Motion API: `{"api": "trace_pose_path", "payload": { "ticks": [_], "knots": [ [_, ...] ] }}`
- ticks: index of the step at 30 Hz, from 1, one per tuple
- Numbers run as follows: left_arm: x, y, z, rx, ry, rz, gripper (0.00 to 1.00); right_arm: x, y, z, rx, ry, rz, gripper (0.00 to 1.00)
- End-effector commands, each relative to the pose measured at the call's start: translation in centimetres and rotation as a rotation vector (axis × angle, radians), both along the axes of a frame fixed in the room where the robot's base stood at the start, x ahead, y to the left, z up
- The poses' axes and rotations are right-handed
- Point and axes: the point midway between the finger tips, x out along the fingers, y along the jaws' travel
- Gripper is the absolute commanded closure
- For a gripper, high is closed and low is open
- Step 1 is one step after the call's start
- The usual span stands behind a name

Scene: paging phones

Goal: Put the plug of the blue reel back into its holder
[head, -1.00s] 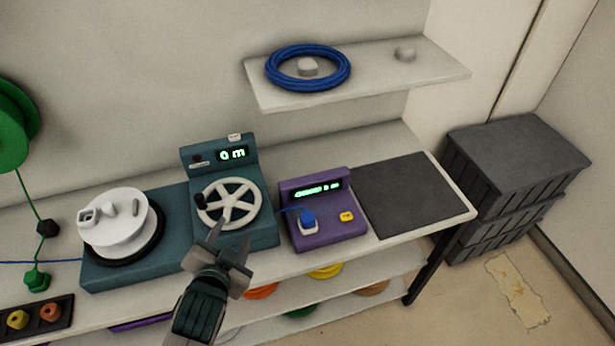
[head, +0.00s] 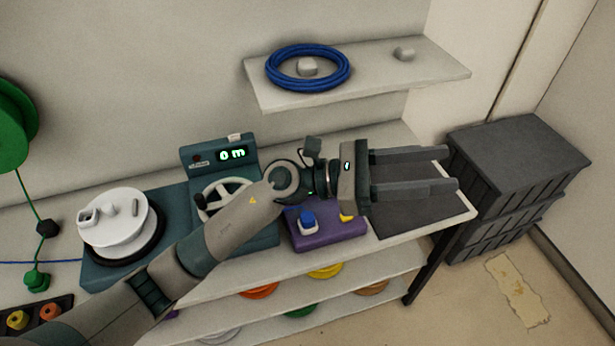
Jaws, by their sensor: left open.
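A blue plug (head: 308,218) with a whitish base sits on the purple device (head: 325,237). A short blue line beside it runs left and is lost behind my arm. A dark strip (head: 38,304) at the lower left holds a yellow and an orange plug; its left end is cut off, and I cannot tell whether it is the blue plug's holder. I cannot make out the blue reel itself. My left gripper (head: 451,170) is open and empty, pointing right over the dark mat, right of the purple device. My right gripper is not in view.
The teal winding machine (head: 200,160) with a white spool (head: 120,225) stands left. A blue coil (head: 308,68) lies on the upper shelf (head: 440,70). A green plug (head: 37,280) hangs from the green reel (head: 10,130). Dark crates (head: 515,150) stand right of the bench.

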Motion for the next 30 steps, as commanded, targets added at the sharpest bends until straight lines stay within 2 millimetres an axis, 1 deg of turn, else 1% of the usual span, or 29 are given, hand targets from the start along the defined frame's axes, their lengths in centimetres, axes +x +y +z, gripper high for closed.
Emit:
{"api": "trace_pose_path", "payload": {
  "ticks": [1,2,3,5,6,7,8,9,11,12,14,15,18,21,24,25,27,30],
  "knots": [
    [-0.6,-0.8,-1.6,0.092,-0.124,-0.047,0.53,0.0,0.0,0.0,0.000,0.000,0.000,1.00],
    [-1.0,-1.1,-2.6,0.145,-0.197,-0.076,0.53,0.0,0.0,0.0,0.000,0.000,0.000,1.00],
    [-1.3,-1.3,-4.3,0.220,-0.293,-0.116,0.53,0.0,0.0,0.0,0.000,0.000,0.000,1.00],
    [-1.4,-1.2,-6.9,0.335,-0.432,-0.180,0.53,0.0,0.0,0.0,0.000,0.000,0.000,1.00],
    [-1.2,-0.8,-8.6,0.413,-0.522,-0.223,0.53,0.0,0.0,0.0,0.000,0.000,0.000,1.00],
    [-0.8,-0.4,-9.9,0.473,-0.586,-0.256,0.53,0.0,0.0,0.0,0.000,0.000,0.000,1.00],
    [-0.4,0.2,-11.2,0.533,-0.650,-0.288,0.53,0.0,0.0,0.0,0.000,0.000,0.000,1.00],
    [0.4,1.2,-12.8,0.616,-0.730,-0.335,0.53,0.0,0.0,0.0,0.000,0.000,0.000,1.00],
    [1.9,3.2,-14.9,0.743,-0.845,-0.406,0.53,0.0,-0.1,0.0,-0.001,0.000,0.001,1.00],
    [3.1,4.7,-16.2,0.831,-0.914,-0.455,0.53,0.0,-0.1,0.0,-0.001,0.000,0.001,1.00],
    [5.3,7.4,-17.5,0.964,-1.007,-0.529,0.53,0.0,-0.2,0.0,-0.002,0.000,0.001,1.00],
    [6.7,9.2,-18.1,1.048,-1.059,-0.577,0.53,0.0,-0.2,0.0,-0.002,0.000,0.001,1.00],
    [9.7,13.3,-18.6,1.226,-1.144,-0.679,0.53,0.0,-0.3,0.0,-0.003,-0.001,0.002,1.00],
    [11.9,16.5,-18.2,1.355,-1.187,-0.753,0.53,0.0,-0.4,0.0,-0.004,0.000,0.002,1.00],
    [13.2,18.4,-17.8,1.433,-1.205,-0.798,0.53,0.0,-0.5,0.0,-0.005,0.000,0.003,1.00],
    [13.4,18.8,-17.8,1.447,-1.208,-0.807,0.53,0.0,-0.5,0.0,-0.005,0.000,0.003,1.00],
    [13.7,19.3,-17.6,1.466,-1.211,-0.818,0.53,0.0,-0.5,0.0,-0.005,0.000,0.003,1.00],
    [13.8,19.4,-17.6,1.472,-1.212,-0.823,0.53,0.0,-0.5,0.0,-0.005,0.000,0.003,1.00]
  ]
}}
